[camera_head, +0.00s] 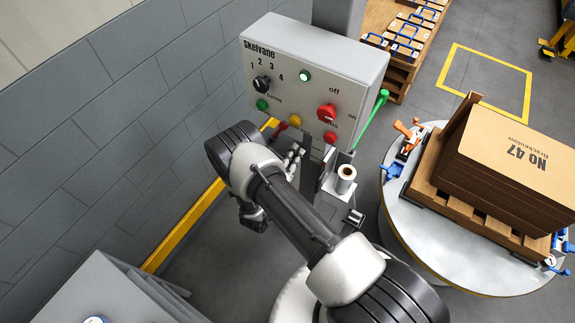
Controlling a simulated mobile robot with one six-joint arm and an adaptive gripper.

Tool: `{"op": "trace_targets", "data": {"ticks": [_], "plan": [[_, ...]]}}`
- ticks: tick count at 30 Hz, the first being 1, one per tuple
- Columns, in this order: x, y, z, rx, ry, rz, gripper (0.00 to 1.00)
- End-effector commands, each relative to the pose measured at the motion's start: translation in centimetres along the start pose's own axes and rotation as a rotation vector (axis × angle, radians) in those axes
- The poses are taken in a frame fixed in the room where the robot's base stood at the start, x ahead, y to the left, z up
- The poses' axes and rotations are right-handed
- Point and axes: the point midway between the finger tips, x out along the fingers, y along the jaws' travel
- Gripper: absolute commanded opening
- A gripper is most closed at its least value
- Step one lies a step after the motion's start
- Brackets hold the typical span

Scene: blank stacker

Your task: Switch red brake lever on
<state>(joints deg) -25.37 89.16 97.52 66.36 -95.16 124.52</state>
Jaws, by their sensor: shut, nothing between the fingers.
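My gripper (295,153) shows only partly behind my arm link, just below and right of the red handle. It is shut and empty. A gap to the handle seems to show, but contact is hard to judge.
A green-knobbed lever (383,94) stands at the panel's right side. A round table (455,263) with a pallet and a brown stack (520,160) is at right. A block wall (110,120) and yellow rail (185,225) bound the left. A grey cabinet (95,285) is lower left.

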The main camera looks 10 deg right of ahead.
Motion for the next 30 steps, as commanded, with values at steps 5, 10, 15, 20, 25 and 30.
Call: {"op": "trace_targets", "data": {"ticks": [5,10,15,20,25,30], "plan": [[2.3,0.1,1.5,0.004,-0.004,-0.001,0.0],[2.7,0.1,3.3,0.002,-0.001,0.0,0.0],[2.8,0.0,3.9,-0.001,-0.001,0.001,0.0],[2.8,0.0,3.9,-0.001,-0.001,0.001,0.0],[2.8,0.0,3.9,-0.002,-0.001,0.001,0.0],[2.9,-0.1,4.3,-0.027,-0.001,0.003,0.0]]}}
